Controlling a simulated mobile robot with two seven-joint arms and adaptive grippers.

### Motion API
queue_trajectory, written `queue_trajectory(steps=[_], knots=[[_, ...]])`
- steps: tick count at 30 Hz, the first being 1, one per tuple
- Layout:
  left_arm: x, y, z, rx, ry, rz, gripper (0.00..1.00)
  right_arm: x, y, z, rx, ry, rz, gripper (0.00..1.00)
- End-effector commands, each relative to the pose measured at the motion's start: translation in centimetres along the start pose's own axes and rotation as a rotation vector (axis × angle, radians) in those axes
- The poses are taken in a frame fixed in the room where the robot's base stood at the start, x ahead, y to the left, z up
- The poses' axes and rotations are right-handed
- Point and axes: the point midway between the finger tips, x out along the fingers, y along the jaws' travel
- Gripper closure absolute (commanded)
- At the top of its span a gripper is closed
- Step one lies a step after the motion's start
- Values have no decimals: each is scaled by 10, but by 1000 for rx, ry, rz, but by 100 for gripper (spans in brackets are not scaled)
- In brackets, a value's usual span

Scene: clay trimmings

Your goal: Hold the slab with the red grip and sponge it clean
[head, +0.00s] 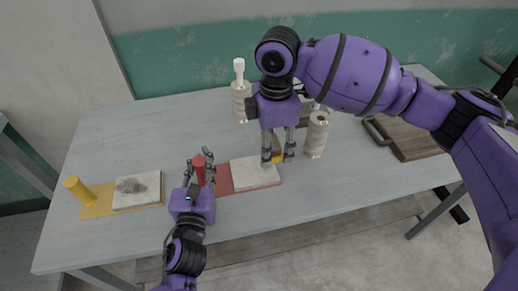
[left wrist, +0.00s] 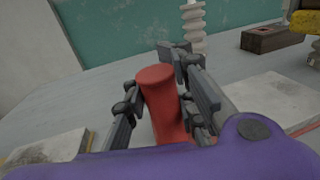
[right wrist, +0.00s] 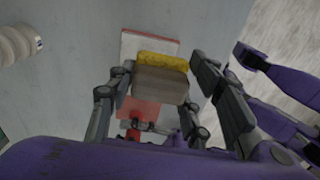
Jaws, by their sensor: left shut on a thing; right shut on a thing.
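The red grip (head: 199,170) stands upright at the left end of a red base (head: 224,180). A pale slab (head: 250,174) lies on this base; no dark smear shows on it. My left gripper (head: 201,172) is shut on the red grip, which also shows between its fingers in the left wrist view (left wrist: 157,90). My right gripper (head: 279,158) is shut on a yellow sponge with a brown block back (right wrist: 160,82). The sponge is at the slab's right end, partly hidden by the fingers in the head view. I cannot tell whether it touches the slab.
A yellow grip (head: 78,190) with a second slab (head: 137,190), darkly smeared, is at the left. A wooden board (head: 407,138) lies at the right. The table's front strip is clear.

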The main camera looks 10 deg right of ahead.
Motion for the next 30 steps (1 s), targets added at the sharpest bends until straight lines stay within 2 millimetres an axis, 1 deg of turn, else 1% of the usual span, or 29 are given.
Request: queue_trajectory(steps=[5, 23, 25, 26, 27, 29, 30], knots=[[0, 0, 0, 1, 0, 0, 100, 12, -1, 0, 0, 0, -3, 78], [0, 0, 0, 1, 0, 0, 100, 66, 0, 0, 0, -1, -2, 78], [0, 0, 0, 1, 0, 0, 100, 79, -1, -1, 1, 0, -4, 78], [0, 0, 0, 1, 0, 0, 100, 78, 2, -1, 2, 1, 0, 78], [0, 0, 0, 1, 0, 0, 100, 76, 7, -1, 2, 1, 1, 82], [0, 0, 0, 1, 0, 0, 100, 81, 12, -1, 2, 0, -1, 82], [0, 0, 0, 1, 0, 0, 100, 79, 16, -1, 2, 0, 1, 82]])
